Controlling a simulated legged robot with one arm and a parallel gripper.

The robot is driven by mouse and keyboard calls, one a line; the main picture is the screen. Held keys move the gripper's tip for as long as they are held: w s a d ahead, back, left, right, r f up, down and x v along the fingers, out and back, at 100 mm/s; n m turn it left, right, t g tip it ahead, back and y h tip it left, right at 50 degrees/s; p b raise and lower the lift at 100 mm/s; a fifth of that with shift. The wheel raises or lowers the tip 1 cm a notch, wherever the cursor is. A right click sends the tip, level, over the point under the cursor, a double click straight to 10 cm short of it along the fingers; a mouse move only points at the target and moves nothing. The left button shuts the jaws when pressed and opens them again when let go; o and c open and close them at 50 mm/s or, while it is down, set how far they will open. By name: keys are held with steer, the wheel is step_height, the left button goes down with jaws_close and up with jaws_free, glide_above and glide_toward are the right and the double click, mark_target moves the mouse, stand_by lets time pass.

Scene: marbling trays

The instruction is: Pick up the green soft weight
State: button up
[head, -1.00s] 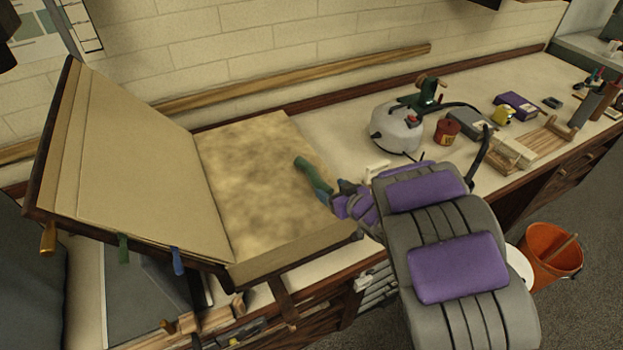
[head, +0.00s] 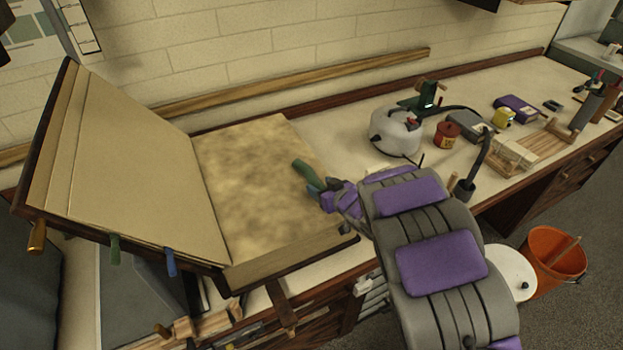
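The green soft weight (head: 305,173) is a long, narrow, dark green thing lying on the right part of the open book's mottled page (head: 250,170). My gripper (head: 326,196), purple and grey, is at the weight's near right end and covers that end from view. The far left end of the weight sticks out past the gripper. The fingertips are small and overlap the weight, so I cannot tell whether they are open around it or shut on it.
The book's raised left cover (head: 130,170) stands tilted beside the page. To the right on the bench are a white kettle-like pot (head: 396,133), a red tin (head: 447,134) and a wooden frame (head: 520,150). An orange bucket (head: 553,258) stands on the floor.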

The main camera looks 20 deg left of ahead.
steer(key=shift+a, duration=0.15)
jaws_close()
stand_by(0.4)
